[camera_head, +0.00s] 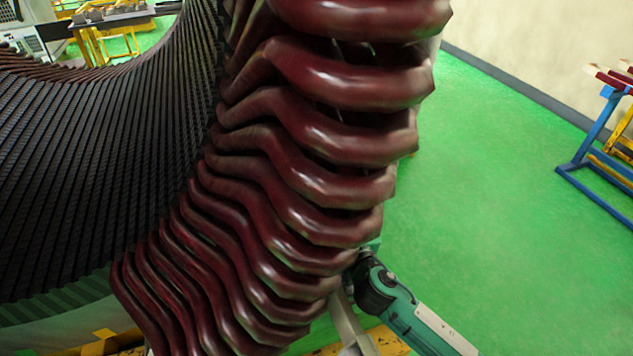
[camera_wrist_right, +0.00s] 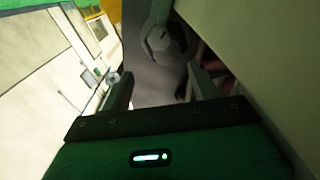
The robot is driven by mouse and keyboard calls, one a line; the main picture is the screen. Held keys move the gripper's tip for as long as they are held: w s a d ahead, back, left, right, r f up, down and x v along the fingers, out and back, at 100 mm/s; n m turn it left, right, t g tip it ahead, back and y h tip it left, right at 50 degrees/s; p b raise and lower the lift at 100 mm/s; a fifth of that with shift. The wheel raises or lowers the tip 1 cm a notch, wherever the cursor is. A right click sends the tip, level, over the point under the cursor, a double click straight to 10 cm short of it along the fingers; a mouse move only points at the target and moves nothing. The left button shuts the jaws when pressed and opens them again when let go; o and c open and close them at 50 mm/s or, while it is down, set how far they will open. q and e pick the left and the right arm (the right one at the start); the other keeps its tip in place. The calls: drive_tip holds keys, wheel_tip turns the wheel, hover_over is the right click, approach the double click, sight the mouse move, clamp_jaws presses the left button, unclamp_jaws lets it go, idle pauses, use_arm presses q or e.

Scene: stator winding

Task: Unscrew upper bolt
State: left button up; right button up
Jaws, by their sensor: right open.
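My right gripper (camera_wrist_right: 159,74) is open in the right wrist view, with one dark finger on each side. A grey rounded part (camera_wrist_right: 161,40) that looks like a bolt head lies just beyond the fingertips, between their lines. It is apart from the fingers as far as I can see. The picture is dark there, so its thread and seat do not show. In the head view my teal right arm (camera_head: 415,318) comes in from the lower right. Its gripper is hidden behind the winding coils, and no bolt shows there. My left gripper is in neither view.
Dark red winding coils (camera_head: 330,140) of the stator fill the middle of the head view, beside its black ribbed core (camera_head: 95,180). A blue stand (camera_head: 590,160) is at the far right. Green floor (camera_head: 490,190) between them is clear. A pale panel (camera_wrist_right: 255,75) borders the right wrist view.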

use_arm(q)
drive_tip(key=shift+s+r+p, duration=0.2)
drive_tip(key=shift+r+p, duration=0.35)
drive_tip(key=shift+p, duration=0.05)
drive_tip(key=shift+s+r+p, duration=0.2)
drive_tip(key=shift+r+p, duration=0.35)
drive_tip(key=shift+p, duration=0.05)
use_arm(e)
drive_tip(key=x, duration=1.3)
drive_tip(key=shift+w, duration=0.25)
drive_tip(key=shift+f, duration=0.1)
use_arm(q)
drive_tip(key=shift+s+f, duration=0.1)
use_arm(e)
drive_tip(key=c, duration=1)
